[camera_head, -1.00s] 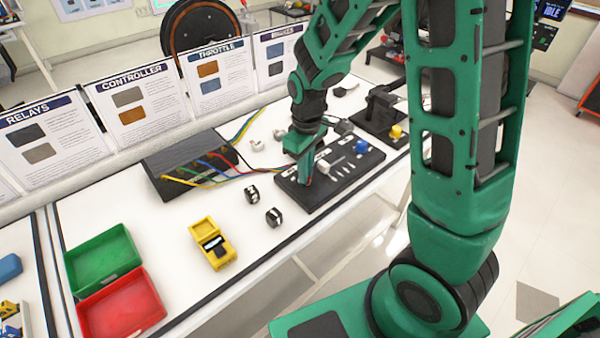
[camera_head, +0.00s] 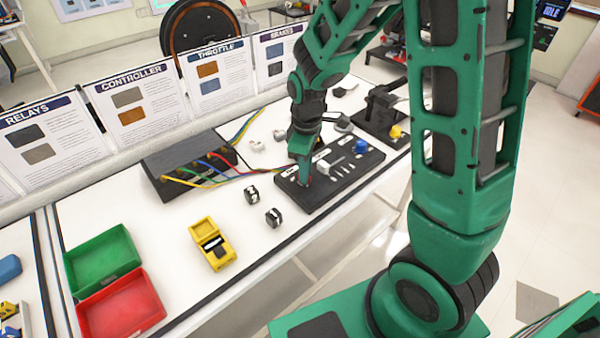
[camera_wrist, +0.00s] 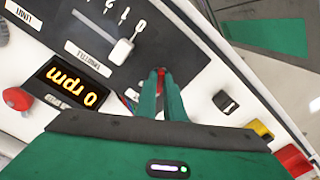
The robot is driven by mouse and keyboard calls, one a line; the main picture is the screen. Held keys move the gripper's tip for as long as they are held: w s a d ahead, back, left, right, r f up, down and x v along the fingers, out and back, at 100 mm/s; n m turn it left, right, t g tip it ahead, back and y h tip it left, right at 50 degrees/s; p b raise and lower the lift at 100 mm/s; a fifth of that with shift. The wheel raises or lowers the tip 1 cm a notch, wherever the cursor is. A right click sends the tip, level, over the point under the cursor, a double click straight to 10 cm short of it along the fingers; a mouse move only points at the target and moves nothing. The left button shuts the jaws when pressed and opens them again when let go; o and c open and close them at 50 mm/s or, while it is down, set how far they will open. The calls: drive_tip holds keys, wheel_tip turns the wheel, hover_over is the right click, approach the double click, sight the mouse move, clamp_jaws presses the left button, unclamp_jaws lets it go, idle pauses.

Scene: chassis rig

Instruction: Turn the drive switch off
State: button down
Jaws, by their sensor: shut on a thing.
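The black control panel (camera_head: 318,202) lies on the white bench, with a row of small controls and a blue knob (camera_head: 361,146). My gripper (camera_head: 306,181) points down at the panel's left end. In the wrist view, its green fingers (camera_wrist: 161,75) are closed together around a small red part at the panel's edge, which looks like the drive switch (camera_wrist: 161,70). The fingers hide most of it, so its position cannot be read. A white throttle lever (camera_wrist: 121,50) stands beside it. A display (camera_wrist: 72,86) reads 0 rpm.
A red button (camera_wrist: 17,98) sits near the display. Two small black-and-white parts (camera_head: 252,194) and a yellow device (camera_head: 212,243) lie in front of the panel. A green bin (camera_head: 103,262) and a red bin (camera_head: 123,308) stand at left. Coloured wires run to a dark box (camera_head: 164,160).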

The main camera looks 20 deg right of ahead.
drive_tip(key=shift+s+a, duration=0.1)
drive_tip(key=shift+a, duration=0.2)
drive_tip(key=c, duration=1.9)
unclamp_jaws()
drive_tip(key=shift+o, duration=0.2)
drive_tip(key=shift+d, duration=0.1)
drive_tip(key=shift+r, duration=0.1)
wheel_tip(320, 180, up, 11)
drive_tip(key=shift+f, duration=0.2)
